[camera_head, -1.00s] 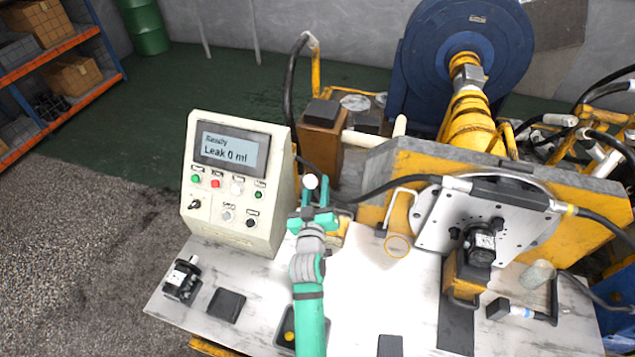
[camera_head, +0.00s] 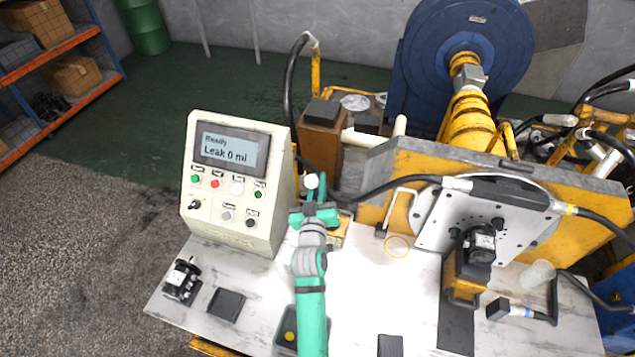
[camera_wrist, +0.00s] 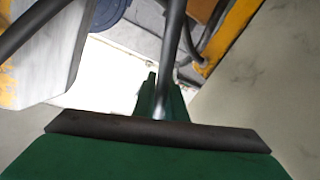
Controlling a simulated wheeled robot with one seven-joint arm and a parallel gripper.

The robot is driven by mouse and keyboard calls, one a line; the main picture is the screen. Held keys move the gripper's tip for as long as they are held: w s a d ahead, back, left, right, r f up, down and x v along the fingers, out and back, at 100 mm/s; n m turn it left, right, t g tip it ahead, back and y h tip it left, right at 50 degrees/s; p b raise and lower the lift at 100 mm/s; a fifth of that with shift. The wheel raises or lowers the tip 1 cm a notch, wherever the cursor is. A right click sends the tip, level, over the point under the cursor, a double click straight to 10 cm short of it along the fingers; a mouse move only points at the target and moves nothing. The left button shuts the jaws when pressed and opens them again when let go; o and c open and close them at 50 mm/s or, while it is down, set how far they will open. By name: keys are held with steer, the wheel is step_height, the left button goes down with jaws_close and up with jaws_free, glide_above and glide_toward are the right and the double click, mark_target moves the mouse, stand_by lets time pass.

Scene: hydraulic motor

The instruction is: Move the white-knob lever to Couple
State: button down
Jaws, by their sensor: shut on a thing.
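The white-knob lever shows in the head view by its round white knob (camera_head: 311,181), just right of the control box. My green gripper (camera_head: 316,190) is shut on the lever right below the knob. In the wrist view, the lever's grey rod (camera_wrist: 171,50) runs from the top edge down between the fingers of my gripper (camera_wrist: 160,100). The lever's base is hidden by my gripper and arm in the head view. No Couple label is readable.
The cream control box (camera_head: 232,180) stands close on the left, its screen reading "Ready, Leak 0 ml". A black hose (camera_head: 385,188) passes to the right. The yellow bench block (camera_head: 520,190) with a grey plate stands further right. The white table (camera_head: 375,290) has bare space in front.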

steer(key=s+d+m+t, duration=0.1)
steer(key=s+d+m, duration=0.1)
steer(key=d+m, duration=0.5)
steer(key=shift+s+d+r+h, duration=0.35)
steer(key=shift+d+h, duration=0.05)
steer(key=shift+d, duration=0.2)
steer(key=shift+m, duration=0.3)
steer(key=c, duration=1.8)
jaws_free()
steer(key=shift+s, duration=0.1)
steer(key=s+a+f, duration=0.1)
steer(key=s, duration=0.9)
steer(key=shift+s+a+f, duration=0.15)
steer(key=shift+s+a, duration=0.05)
steer(key=shift+a, duration=0.15)
